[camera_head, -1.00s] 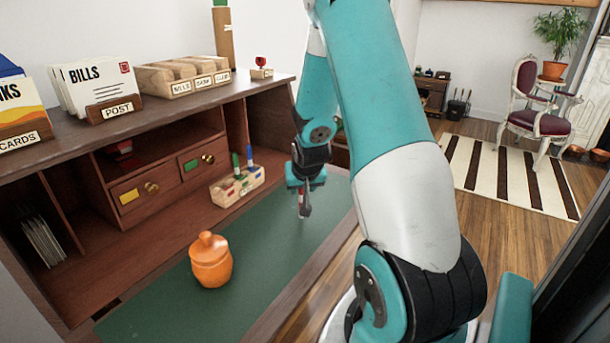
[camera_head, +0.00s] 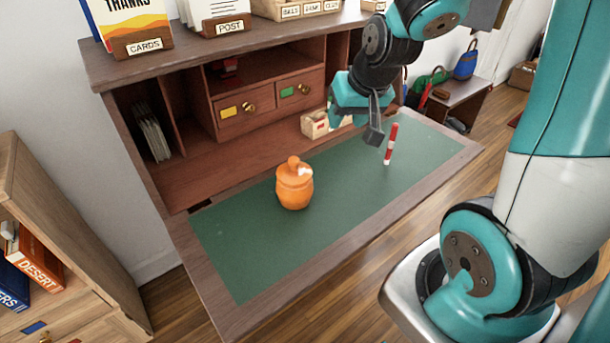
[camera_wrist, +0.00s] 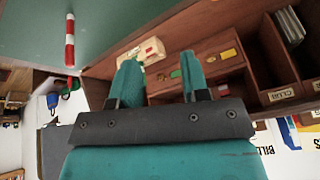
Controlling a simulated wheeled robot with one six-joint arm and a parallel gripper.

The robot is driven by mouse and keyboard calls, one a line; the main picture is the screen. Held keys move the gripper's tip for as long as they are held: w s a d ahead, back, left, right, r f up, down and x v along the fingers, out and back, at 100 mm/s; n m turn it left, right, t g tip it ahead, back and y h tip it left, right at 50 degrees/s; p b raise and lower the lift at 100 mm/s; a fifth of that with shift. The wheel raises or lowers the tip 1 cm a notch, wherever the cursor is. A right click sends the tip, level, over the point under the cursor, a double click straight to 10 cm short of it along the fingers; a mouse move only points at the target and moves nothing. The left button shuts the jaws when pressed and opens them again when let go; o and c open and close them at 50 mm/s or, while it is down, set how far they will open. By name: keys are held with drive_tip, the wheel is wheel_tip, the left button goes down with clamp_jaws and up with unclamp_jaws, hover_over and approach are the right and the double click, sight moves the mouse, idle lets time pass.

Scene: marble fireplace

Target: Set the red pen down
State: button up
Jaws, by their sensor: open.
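In the wrist view the red pen (camera_wrist: 70,40) is at upper left, outside the jaws. My gripper (camera_head: 373,128) is just left of the pen in the head view, with a gap between them. In the wrist view my gripper (camera_wrist: 160,60) is open, its two teal fingers apart with nothing between them.
An orange lidded jar (camera_head: 295,186) stands on the mat. A small wooden pen holder (camera_head: 315,124) sits behind my gripper, partly hidden. Drawers (camera_head: 246,107) and a shelf line the back. The mat's front left and far right are clear.

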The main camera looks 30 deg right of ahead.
drive_tip(key=s+a+r+n+g+y, duration=0.2)
drive_tip(key=s+a+n, duration=0.3)
drive_tip(key=s+a, duration=0.3)
drive_tip(key=s+a+r+n+g+y, duration=0.2)
drive_tip(key=s+a+n, duration=0.4)
drive_tip(key=a, duration=0.7)
wheel_tip(320, 180, up, 2)
drive_tip(key=s+g, duration=0.1)
drive_tip(key=s, duration=0.1)
drive_tip(key=shift+s+a, duration=0.3)
drive_tip(key=shift+r, duration=0.15)
wheel_tip(320, 180, up, 3)
drive_tip(key=p, duration=0.3)
